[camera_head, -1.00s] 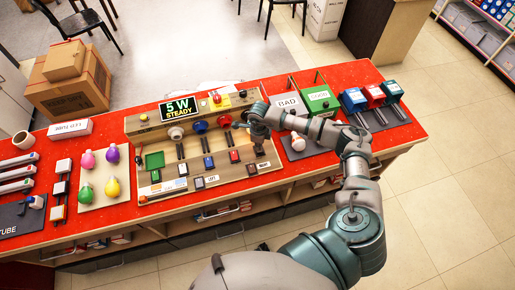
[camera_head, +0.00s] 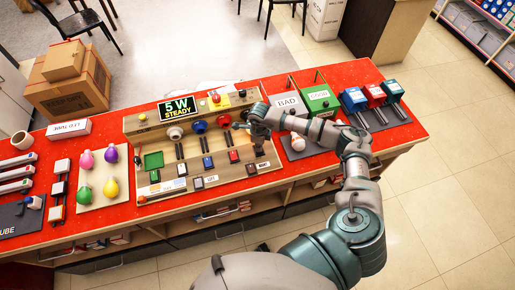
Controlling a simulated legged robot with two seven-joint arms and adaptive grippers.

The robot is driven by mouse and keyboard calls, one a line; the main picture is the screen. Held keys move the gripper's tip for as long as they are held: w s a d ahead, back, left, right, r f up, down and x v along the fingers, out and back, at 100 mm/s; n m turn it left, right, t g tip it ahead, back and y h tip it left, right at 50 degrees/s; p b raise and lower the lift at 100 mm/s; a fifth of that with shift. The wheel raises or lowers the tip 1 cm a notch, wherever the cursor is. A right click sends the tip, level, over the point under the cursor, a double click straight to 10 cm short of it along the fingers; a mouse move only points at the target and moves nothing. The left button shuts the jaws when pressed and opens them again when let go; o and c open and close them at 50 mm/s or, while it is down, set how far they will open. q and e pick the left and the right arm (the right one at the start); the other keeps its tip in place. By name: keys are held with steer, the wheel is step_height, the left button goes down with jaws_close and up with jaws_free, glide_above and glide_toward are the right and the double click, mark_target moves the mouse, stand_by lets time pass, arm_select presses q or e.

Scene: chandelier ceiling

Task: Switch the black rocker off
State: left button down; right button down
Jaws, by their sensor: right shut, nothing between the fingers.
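A wooden test board (camera_head: 160,206) lies on the red counter, with a sign reading "5 W STEADY" (camera_head: 178,108) at its back. My left gripper is out of view.
A grey bin marked BAD (camera_head: 287,103) and a green bin marked GOOD (camera_head: 319,98) stand right of the board. Blue and red boxes (camera_head: 372,94) are farther right. Coloured bulbs (camera_head: 111,188) lie on a holder at the left.

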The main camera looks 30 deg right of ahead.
steer(key=shift+d+f, duration=0.3)
steer(key=shift+f, duration=0.1)
steer(key=shift+a+f+b, duration=0.2)
steer(key=shift+f+b, duration=0.2)
steer(key=shift+b, duration=0.2)
steer(key=shift+s+r, duration=0.1)
steer(key=shift+d+r+p, duration=0.1)
steer(key=shift+r+p, duration=0.95)
steer(key=shift+r, duration=0.3)
steer(key=shift+r+p, duration=1.25)
steer(key=shift+r, duration=0.85)
